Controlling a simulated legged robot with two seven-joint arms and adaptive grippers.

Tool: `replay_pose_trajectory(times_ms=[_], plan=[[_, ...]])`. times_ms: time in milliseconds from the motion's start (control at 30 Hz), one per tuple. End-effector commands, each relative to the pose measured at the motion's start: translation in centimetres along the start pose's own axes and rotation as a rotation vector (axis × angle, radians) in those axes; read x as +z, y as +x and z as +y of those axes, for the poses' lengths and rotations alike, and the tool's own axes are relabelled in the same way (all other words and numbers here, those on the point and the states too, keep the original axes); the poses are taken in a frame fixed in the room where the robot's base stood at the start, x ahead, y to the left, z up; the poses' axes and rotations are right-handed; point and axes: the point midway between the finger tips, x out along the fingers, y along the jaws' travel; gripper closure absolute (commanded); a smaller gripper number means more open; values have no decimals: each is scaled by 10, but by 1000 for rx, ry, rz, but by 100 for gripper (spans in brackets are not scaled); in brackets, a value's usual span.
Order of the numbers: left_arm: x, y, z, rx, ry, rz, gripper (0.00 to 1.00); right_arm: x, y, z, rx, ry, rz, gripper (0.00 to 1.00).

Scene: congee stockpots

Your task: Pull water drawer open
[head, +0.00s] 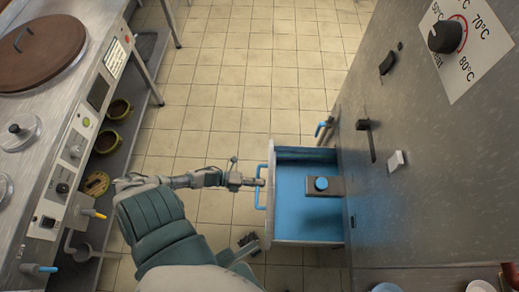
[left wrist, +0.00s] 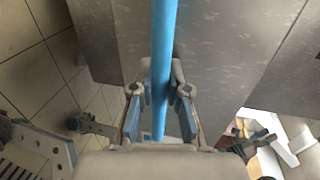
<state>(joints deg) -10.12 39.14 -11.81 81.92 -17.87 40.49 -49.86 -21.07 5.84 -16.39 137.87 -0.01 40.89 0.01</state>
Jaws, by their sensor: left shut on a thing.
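The water drawer (head: 283,242) stands out from the tall metal cabinet, with its blue inside open to view. A dark bar with a round blue knob (head: 321,184) lies across the inside. The blue drawer handle (head: 260,196) is on the drawer's left-hand front. My left gripper (head: 257,182) is shut on this handle. In the left wrist view the blue handle bar (left wrist: 164,45) runs down between the two fingers (left wrist: 160,95).
The cabinet (head: 430,190) fills the right, with a temperature dial (head: 445,37) at its top. A steel counter (head: 75,115) with a brown-lidded pot (head: 38,52) runs along the left. Tiled floor (head: 230,80) lies clear between them.

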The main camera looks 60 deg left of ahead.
Motion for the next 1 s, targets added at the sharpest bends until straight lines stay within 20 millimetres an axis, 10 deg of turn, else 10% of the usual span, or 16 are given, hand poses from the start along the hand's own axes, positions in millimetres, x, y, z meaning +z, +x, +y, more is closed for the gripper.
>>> replay_pose_trajectory(times_ms=[133,533,1000], plan=[[-1,-1,4,10,-3,-2,59,0,0,0,0,0,-1,60],[-1,-9,2,6,0,-2,59,-1,0,0,1,2,3,60],[0,-102,4,9,-4,-1,59,-1,0,0,1,1,3,60]])
